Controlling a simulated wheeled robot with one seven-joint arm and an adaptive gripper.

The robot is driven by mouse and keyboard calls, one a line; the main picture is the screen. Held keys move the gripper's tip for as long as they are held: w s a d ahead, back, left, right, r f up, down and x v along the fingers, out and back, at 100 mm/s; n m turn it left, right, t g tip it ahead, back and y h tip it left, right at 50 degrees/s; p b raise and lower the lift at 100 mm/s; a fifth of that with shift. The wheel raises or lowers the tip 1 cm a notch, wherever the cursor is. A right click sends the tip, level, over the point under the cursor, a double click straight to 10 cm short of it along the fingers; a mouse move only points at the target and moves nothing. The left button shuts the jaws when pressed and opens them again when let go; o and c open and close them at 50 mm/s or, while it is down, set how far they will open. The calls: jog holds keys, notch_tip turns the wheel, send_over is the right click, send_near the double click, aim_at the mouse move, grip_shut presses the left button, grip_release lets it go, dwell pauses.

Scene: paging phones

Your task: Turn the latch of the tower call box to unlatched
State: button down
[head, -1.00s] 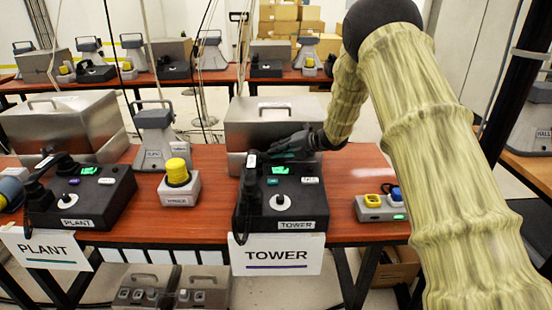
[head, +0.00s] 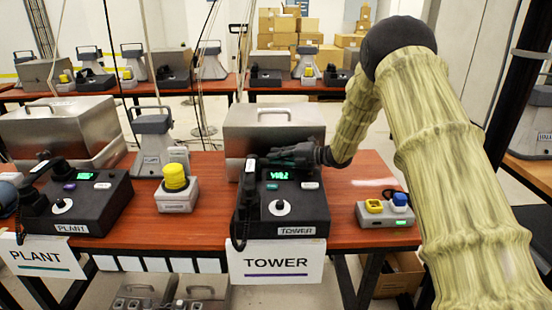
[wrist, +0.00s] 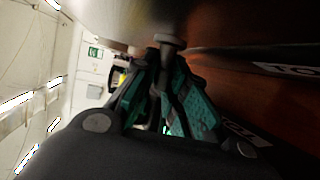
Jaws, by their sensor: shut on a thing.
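The tower call box is a brushed-metal case (head: 275,130) with a top handle, behind the black TOWER phone unit (head: 318,215) in the head view. My gripper (head: 266,160) is low at the case's front face, just above the back of the phone unit. In the wrist view, my gripper's dark fingers with green pads (wrist: 158,62) close in at a small metal knob-like latch (wrist: 167,40) at the case's metal edge. The gripper is shut on it. The fingers hide part of the latch, so I cannot tell its turn angle.
A yellow-topped button box (head: 176,190) stands left of the TOWER unit. A grey box with yellow and blue buttons (head: 384,212) is at the right. The PLANT unit (head: 95,205) and its metal case (head: 55,130) are farther left.

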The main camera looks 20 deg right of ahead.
jog(key=c, duration=1.4)
grip_release()
jog(key=shift+d, duration=0.1)
jog(key=shift+c, duration=0.2)
jog(key=shift+f, duration=0.1)
jog(key=shift+s, duration=0.1)
jog(key=shift+v, duration=4)
